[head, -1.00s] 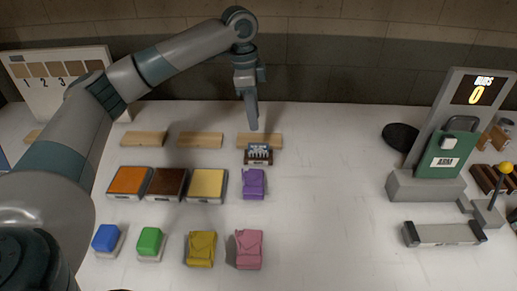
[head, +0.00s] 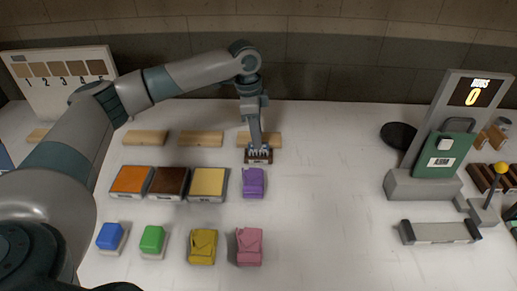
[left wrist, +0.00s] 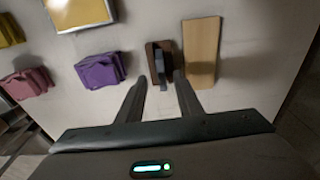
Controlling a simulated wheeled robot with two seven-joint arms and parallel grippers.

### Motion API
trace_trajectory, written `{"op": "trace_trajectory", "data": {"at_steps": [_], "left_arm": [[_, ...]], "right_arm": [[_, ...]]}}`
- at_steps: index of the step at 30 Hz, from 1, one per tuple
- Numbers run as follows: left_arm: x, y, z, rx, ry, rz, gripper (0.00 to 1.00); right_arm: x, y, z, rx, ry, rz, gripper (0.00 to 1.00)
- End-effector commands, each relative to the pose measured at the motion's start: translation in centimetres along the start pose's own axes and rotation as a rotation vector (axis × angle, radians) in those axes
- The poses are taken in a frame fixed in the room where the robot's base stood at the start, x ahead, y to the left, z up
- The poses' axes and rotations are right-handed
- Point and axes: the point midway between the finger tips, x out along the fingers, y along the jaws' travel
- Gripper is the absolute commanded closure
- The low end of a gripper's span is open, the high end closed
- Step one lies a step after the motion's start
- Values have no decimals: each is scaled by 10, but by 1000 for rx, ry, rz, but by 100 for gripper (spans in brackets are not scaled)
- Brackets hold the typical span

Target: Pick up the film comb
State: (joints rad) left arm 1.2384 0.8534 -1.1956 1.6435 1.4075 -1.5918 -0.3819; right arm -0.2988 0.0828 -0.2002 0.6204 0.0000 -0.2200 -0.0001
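In the left wrist view the comb shows as a grey piece (left wrist: 160,68) on the brown block (left wrist: 151,50). My left gripper (head: 256,146) points down at the comb and partly covers it in the head view. In the left wrist view its fingers (left wrist: 160,77) are apart, one on each side of the comb; I cannot tell whether they touch it. My right gripper is not in view.
A wooden strip (head: 270,137) lies just behind the block. A purple folded item (head: 253,183) is just in front, and a yellow-topped tray (head: 208,184) is to the left. The table between these and the grey display machine (head: 425,187) is clear.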

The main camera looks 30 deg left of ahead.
Motion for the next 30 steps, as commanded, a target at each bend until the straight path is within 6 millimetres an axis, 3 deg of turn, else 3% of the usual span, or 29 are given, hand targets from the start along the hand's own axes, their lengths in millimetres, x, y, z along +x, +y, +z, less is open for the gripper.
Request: {"op": "trace_trajectory", "data": {"at_steps": [4, 10, 25, 26, 30], "left_arm": [[16, -2, 0, -1, -3, 2, 67], [38, -2, 0, 1, -1, 1, 67], [41, -3, 0, 1, -1, 0, 67], [41, -3, 0, 1, -1, 0, 70], [41, -3, 0, 0, -1, 0, 100]], "right_arm": [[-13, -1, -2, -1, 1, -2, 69], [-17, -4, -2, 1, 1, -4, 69], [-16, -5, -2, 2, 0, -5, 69], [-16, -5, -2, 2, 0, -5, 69], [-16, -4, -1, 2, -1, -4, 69]]}}
